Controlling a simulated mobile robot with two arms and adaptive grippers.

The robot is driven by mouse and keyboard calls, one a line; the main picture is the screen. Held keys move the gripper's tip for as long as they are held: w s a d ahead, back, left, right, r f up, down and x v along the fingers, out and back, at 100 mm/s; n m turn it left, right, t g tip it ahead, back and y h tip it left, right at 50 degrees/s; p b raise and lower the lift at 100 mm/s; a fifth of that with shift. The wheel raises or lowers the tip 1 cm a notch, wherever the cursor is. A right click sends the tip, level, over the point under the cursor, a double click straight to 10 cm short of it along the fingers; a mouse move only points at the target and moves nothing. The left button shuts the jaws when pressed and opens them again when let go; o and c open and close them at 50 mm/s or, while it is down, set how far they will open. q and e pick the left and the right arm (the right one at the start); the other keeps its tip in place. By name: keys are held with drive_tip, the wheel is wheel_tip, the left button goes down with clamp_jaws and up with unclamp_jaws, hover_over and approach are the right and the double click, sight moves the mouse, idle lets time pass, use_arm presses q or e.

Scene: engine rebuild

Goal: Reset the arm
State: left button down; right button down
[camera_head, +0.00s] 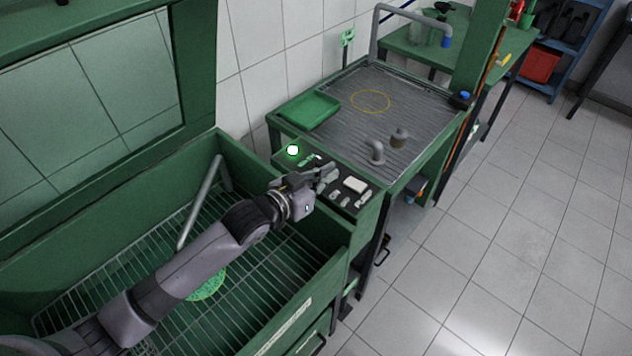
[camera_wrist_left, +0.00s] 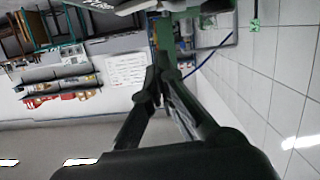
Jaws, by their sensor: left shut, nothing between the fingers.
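My left arm comes in from the left in the head view and reaches over the green wash basin. My left gripper (camera_head: 326,173) is at its end, above the near edge of the control panel (camera_head: 289,159). In the left wrist view its dark fingers (camera_wrist_left: 160,78) come together at the tips, with nothing seen between them. My right gripper shows in neither view.
The green basin (camera_head: 335,226) has a wire rack and a grey pipe (camera_head: 198,205). Tiled floor (camera_head: 480,250) lies open to the right.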

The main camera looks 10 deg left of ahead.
use_arm(q)
drive_tip(key=shift+v, duration=1.85)
